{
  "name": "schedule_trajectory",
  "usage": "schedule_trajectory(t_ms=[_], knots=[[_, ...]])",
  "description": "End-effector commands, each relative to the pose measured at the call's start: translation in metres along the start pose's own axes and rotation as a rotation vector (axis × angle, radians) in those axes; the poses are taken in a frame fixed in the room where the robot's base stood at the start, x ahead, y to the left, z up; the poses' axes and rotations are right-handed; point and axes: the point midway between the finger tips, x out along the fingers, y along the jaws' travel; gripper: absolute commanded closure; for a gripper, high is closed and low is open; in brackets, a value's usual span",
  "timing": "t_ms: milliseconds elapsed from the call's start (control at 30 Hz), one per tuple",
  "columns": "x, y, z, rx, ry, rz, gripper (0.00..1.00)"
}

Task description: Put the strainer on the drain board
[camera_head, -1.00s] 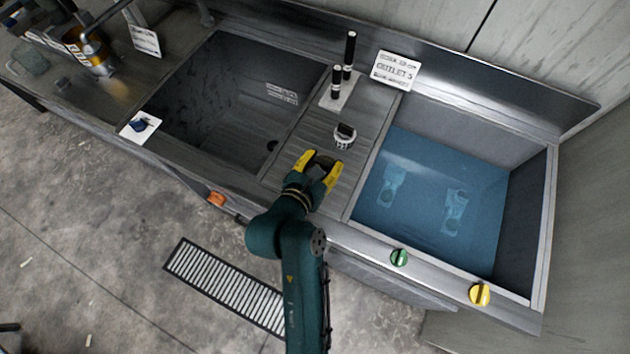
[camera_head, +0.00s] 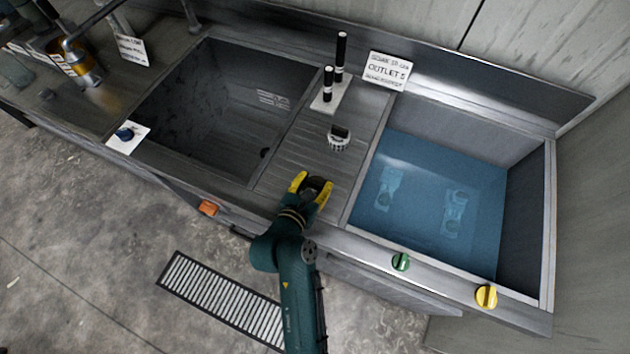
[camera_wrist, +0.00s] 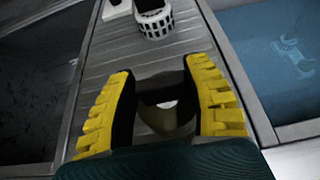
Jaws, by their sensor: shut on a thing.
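A white slotted cup with a black top, which looks like the strainer (camera_head: 338,138), stands upright on the ribbed grey drain board (camera_head: 283,176) between the two basins. It also shows at the top of the wrist view (camera_wrist: 155,20). My gripper (camera_head: 312,182) is over the front part of the board, nearer the front edge than the cup and apart from it. In the wrist view its yellow fingers (camera_wrist: 166,85) stand apart, with a dark, rounded thing (camera_wrist: 167,118) between them. I cannot tell what that thing is.
A white base with two black-and-white posts (camera_head: 330,98) stands behind the cup, near an outlets sign (camera_head: 386,71). A dark, empty basin (camera_head: 208,115) lies left and a water-filled basin (camera_head: 428,195) right. Green (camera_head: 400,262) and yellow (camera_head: 486,296) knobs sit along the front edge.

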Motion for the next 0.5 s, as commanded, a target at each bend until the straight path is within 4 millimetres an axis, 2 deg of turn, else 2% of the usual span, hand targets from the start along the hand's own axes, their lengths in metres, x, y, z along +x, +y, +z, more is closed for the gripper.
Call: schedule_trajectory(t_ms=[33,67,167,500], knots=[[0.0007,0.0001,-0.0018,-0.001,0.0,0.0,0.88],[0.0005,0.0,-0.0018,-0.001,0.001,0.0,0.43],[0.0005,-0.0001,-0.0017,-0.001,0.001,0.0,0.24],[-0.0008,-0.0001,0.002,0.0,-0.001,0.0,0.24]])
